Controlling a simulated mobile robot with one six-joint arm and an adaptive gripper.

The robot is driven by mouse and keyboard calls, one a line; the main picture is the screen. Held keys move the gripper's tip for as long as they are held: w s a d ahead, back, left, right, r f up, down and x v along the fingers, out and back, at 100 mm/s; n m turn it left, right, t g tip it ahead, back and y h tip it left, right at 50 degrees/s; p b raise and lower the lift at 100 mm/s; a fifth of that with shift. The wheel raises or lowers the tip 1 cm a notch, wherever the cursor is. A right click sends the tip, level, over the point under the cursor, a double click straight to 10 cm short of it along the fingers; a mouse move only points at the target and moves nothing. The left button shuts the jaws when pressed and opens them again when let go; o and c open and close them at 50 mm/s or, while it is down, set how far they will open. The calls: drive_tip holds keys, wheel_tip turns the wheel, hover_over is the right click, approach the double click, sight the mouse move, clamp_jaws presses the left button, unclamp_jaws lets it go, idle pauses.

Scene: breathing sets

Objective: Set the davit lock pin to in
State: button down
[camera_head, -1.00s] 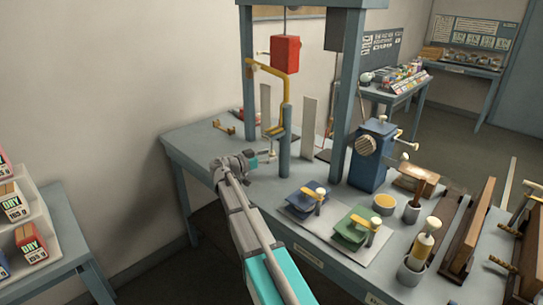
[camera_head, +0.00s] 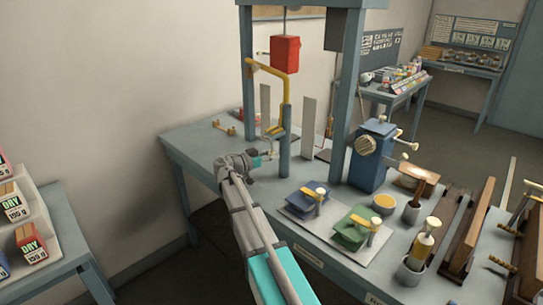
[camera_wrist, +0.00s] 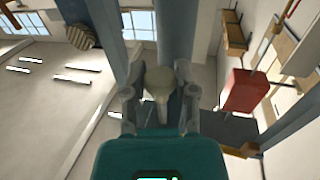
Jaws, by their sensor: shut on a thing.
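The davit is a yellow arm (camera_head: 288,88) on a blue-grey post (camera_head: 284,152) at the table's left end, with a red block (camera_head: 285,53) hanging above. My gripper (camera_head: 264,155) is at the left side of this post, low down. In the wrist view my gripper (camera_wrist: 160,97) is shut on a pale, rounded knob (camera_wrist: 158,80), which looks like the head of the lock pin. The post stands just beyond it. The pin's shaft and its hole are hidden, so I cannot tell how deep it sits.
Thick blue-grey frame uprights (camera_head: 247,75) stand close behind and to the right (camera_head: 347,100). A blue crank box (camera_head: 371,158), a blue set (camera_head: 309,196) and a green set (camera_head: 357,228) are to the right. The table's front-left edge lies under my arm.

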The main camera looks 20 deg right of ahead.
drive_tip(key=shift+r+p, duration=1.1)
drive_tip(key=shift+c, duration=1.9)
unclamp_jaws()
drive_tip(key=shift+a, duration=0.15)
drive_tip(key=s+a, duration=0.1)
drive_tip(key=a, duration=1)
drive_tip(key=shift+a, duration=0.35)
